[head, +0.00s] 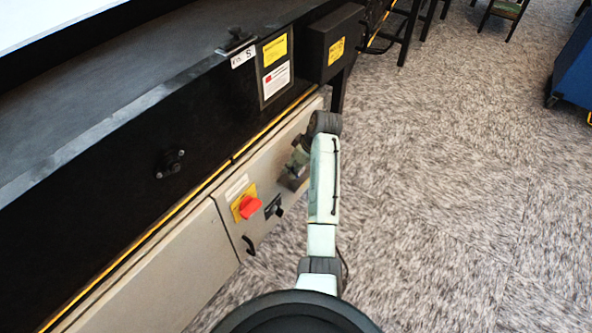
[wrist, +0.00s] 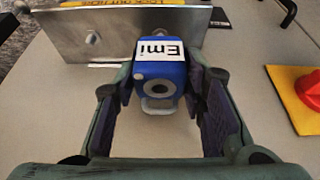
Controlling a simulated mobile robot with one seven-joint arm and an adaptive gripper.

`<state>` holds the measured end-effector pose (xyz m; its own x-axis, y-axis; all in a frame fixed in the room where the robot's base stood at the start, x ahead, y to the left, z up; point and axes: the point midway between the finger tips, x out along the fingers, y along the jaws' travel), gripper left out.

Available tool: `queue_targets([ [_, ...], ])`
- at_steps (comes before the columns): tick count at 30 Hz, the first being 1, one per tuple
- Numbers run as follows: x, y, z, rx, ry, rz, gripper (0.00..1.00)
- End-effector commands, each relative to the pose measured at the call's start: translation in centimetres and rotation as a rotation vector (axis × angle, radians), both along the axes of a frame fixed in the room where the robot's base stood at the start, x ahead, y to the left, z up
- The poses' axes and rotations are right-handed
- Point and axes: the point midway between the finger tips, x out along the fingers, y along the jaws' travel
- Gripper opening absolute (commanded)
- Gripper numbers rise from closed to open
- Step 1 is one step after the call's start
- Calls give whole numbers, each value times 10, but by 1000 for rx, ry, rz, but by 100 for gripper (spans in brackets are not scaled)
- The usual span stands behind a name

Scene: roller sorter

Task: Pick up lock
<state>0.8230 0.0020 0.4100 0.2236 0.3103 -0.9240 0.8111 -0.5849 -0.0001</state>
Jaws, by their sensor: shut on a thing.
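The lock is a blue padlock body (wrist: 160,78) with a white label reading "Emi", in the upper middle of the wrist view. It sits between the two fingers of my gripper (wrist: 160,95), which are shut on its sides. Behind it is a metal bracket plate (wrist: 60,35) with bolts, on the beige panel. I cannot tell whether the lock is attached to the plate. In the head view my gripper (head: 293,178) is at the beige panel, partly hidden by my arm, and the lock cannot be made out there.
A red rotary switch on a yellow plate (head: 248,204) is left of my gripper in the head view, with a black switch (head: 273,207) between them. A black handle (head: 248,245) juts from the panel below. Open carpet (head: 450,200) lies to the right.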

Motion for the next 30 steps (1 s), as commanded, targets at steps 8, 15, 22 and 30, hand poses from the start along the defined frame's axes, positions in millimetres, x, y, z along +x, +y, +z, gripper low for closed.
queue_targets([
  [8, 1, 0, 80, -1, -7, 2, 6],
  [15, 1, 0, 132, 0, -5, 3, 6],
  [22, 0, 0, 156, 0, -1, 2, 6],
  [30, 0, 0, 171, 0, 0, 1, 6],
])
